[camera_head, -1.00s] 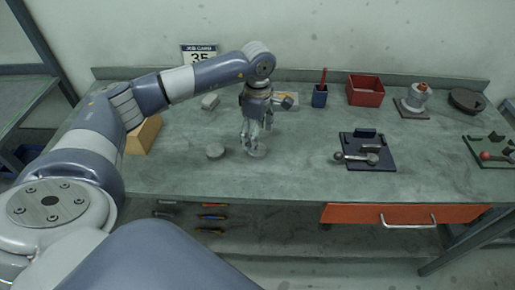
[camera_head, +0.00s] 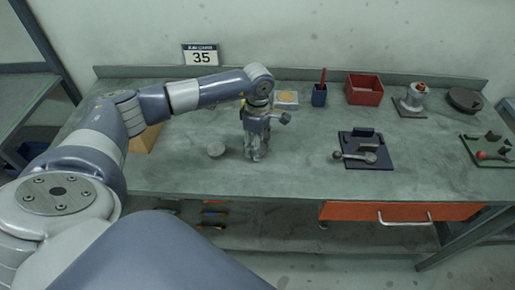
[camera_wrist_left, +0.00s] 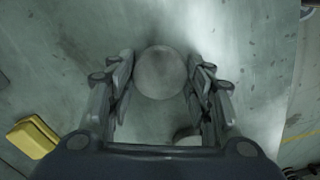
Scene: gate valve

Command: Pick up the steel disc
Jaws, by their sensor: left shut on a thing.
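A round grey steel disc (camera_wrist_left: 160,72) sits between the two fingers of my left gripper in the left wrist view, with a finger against each side. My left gripper (camera_head: 255,155) is shut on this disc over the front middle of the bench; in the head view the fingers mostly hide the disc. I cannot tell whether it is clear of the bench top. A second grey disc (camera_head: 215,149) lies on the bench just left of the gripper. Its edge also shows in the left wrist view (camera_wrist_left: 187,135), partly hidden by a finger. My right gripper is not in view.
The bench top (camera_head: 300,170) is clear in front of the gripper. A dark blue fixture plate (camera_head: 365,150) with a lever lies right of it. A wooden block (camera_head: 146,138) is at left. A blue cup (camera_head: 319,95) and a red bin (camera_head: 364,89) stand behind.

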